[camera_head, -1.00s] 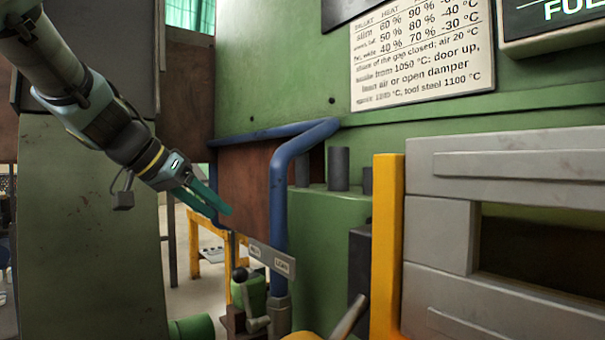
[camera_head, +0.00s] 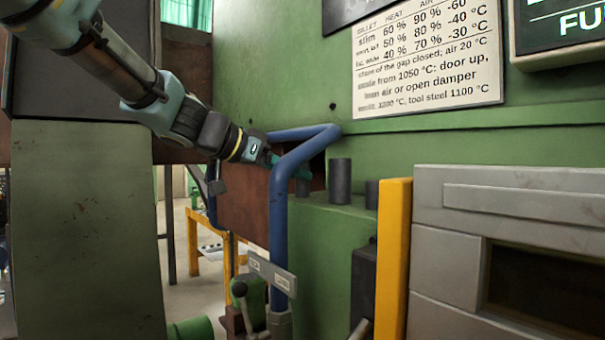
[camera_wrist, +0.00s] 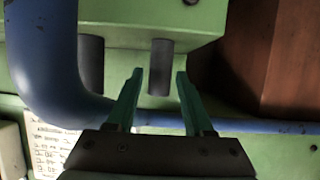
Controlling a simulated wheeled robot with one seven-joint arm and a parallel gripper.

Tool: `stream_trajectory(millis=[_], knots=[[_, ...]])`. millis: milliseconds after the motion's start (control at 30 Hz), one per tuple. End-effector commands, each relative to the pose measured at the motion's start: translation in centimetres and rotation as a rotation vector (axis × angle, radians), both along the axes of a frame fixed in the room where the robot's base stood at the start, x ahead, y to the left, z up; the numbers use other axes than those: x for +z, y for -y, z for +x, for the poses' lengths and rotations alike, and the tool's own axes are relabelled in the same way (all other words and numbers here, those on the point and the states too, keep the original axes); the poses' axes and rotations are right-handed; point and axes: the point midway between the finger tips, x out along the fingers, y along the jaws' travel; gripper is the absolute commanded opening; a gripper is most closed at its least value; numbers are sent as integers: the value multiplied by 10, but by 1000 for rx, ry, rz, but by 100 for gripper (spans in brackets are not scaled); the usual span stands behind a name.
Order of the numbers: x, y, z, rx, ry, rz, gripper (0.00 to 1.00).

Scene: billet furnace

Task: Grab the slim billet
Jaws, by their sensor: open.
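Several dark grey upright cylinders, the billets, stand on the green ledge (camera_head: 345,212). The narrowest, the slim billet (camera_head: 303,187), is at the left end, partly behind the blue pipe and my fingers. A wider billet (camera_head: 340,182) stands to its right. My gripper (camera_head: 304,172) reaches past the blue pipe to the slim billet's top. In the wrist view, my gripper (camera_wrist: 160,73) is open, its teal fingers spread either side of the slim billet (camera_wrist: 161,58). The wider billet (camera_wrist: 90,65) is left of the fingers. Contact cannot be told.
A blue pipe (camera_head: 278,220) rises in front of the ledge and bends over close to my wrist. A yellow post (camera_head: 394,260) and grey furnace front (camera_head: 450,270) stand at right. A lever with a green body (camera_head: 250,290) is below. A rust-brown panel (camera_head: 243,200) is behind.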

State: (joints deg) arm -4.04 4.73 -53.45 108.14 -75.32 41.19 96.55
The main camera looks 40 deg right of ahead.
Motion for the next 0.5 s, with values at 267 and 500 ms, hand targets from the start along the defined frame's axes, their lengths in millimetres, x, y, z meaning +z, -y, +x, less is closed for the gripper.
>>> stream_trajectory(millis=[267,500], knots=[[-9,26,-2,-1,-2,0,52],[-11,28,-2,0,0,0,52]])
